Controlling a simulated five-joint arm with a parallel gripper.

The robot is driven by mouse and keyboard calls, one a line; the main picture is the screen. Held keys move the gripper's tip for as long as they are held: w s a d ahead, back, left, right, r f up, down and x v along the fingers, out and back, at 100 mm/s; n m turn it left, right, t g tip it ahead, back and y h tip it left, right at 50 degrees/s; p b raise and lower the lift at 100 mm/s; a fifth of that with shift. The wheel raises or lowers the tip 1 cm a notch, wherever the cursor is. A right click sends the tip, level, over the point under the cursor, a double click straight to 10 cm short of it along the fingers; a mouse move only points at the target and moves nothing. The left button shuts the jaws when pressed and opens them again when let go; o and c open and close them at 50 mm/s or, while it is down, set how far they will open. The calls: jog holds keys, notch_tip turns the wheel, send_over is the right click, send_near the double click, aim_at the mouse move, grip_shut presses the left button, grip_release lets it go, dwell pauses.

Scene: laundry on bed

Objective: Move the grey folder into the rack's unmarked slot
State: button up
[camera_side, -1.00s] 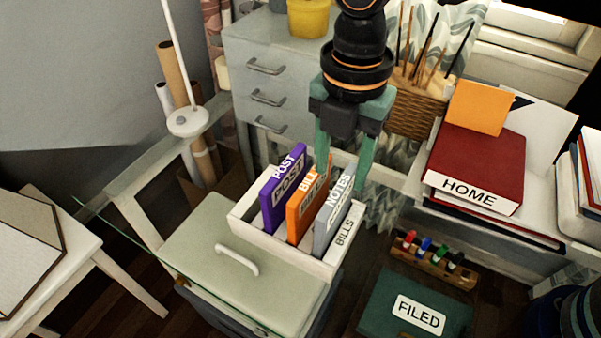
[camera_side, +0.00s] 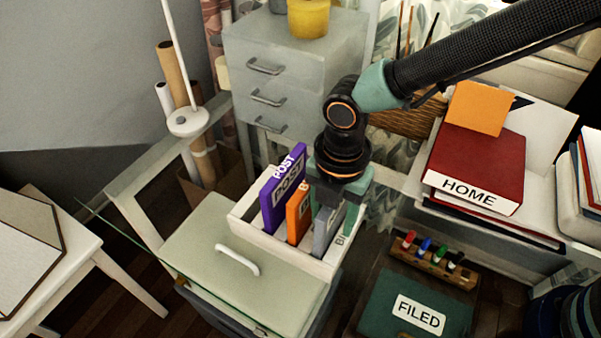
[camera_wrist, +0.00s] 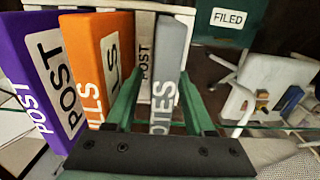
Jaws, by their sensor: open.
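The grey folder (camera_side: 326,235), lettered NOTES, stands upright at the right end of the white rack (camera_side: 281,253). It also shows in the wrist view (camera_wrist: 171,52). My gripper (camera_side: 334,216) is open and lowered over it, one finger on each side. In the wrist view my gripper (camera_wrist: 160,85) straddles the folder, and I cannot tell whether the fingers touch it. An orange BILLS folder (camera_side: 297,215) and a purple POST folder (camera_side: 280,195) stand left of it. A POST label and a partly covered BILLS label show on the rack. The unmarked slot is hidden.
A green FILED folder (camera_side: 385,300) and a tray of markers (camera_side: 430,262) lie to the right. A red HOME binder (camera_side: 480,160) and grey drawers (camera_side: 290,60) stand behind. A glass edge crosses the front.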

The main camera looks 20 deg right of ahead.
jog(key=shift+f, duration=0.2)
grip_shut()
jog(key=shift+r, duration=0.1)
